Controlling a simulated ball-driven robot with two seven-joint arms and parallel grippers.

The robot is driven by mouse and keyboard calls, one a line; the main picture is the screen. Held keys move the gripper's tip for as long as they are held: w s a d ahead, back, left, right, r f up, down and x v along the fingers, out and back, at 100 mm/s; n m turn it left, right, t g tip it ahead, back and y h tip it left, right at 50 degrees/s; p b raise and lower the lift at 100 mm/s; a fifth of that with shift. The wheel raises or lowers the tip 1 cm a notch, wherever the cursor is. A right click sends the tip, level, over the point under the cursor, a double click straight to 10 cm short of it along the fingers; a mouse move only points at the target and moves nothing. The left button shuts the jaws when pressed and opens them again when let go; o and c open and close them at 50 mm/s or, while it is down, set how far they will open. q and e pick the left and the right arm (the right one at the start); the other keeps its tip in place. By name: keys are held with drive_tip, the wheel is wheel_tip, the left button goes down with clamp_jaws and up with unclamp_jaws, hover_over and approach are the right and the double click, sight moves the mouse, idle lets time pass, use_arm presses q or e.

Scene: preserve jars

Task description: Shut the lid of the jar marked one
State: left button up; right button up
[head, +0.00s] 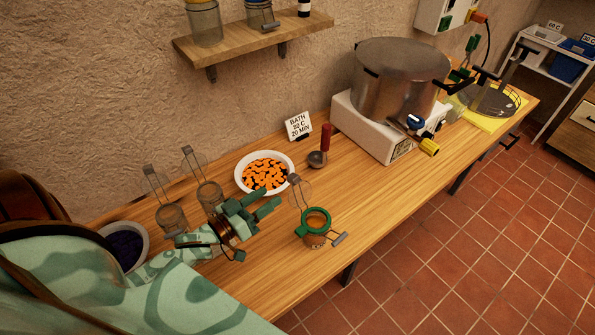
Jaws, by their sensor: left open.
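A small glass jar (316,241) with a green ring around its mouth stands near the table's front edge. Its glass lid (301,191) stands tilted up and open behind the mouth, and a grey wire clasp (339,239) sticks out at the right. A small mark on the jar's front is too small to read, so I cannot tell its number. My left gripper (273,202) is open and empty, just left of the open lid and apart from it, its fingers pointing right. My right gripper is not in view.
Two jars with raised lids, one at the far left (172,218) and one beside it (209,196), stand behind my left arm. A white bowl of orange pieces (240,180), a red-handled ladle (325,140) and a large pot (398,85) stand behind. Table right of the jar is clear.

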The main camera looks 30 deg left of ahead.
sight(290, 181)
use_arm(q)
drive_tip(key=x, duration=1.1)
drive_tip(key=shift+w, duration=0.35)
drive_tip(key=shift+f, duration=0.1)
drive_tip(key=shift+s, duration=0.1)
clamp_jaws()
